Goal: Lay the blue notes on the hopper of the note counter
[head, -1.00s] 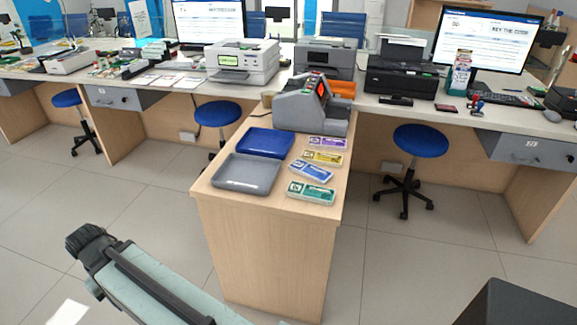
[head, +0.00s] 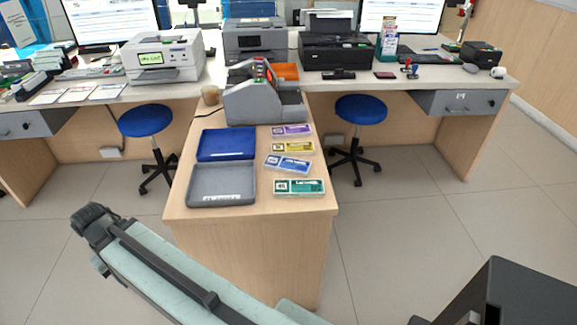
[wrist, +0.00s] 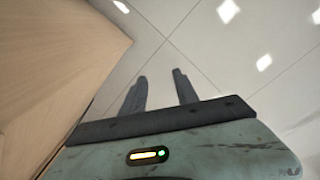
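The blue notes (head: 288,166) lie flat in a banded bundle on the wooden counter, between the yellow and the green bundles. The note counter (head: 258,97) is the grey machine standing at the far end of this counter, behind the bundles and trays. Its hopper cannot be told clearly at this size. My gripper (wrist: 160,85) shows in the wrist view with its two fingers apart and nothing between them, over the tiled floor beside a wooden panel. In the head view only my arm shows, in front of the counter; the gripper end is not clear there.
A purple bundle (head: 292,131), a yellow bundle (head: 293,147) and a green bundle (head: 299,187) lie near the blue one. A blue tray (head: 226,157) and a grey tray (head: 249,185) sit left of them. Blue stools (head: 360,109) stand beside the counter. The floor in front is clear.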

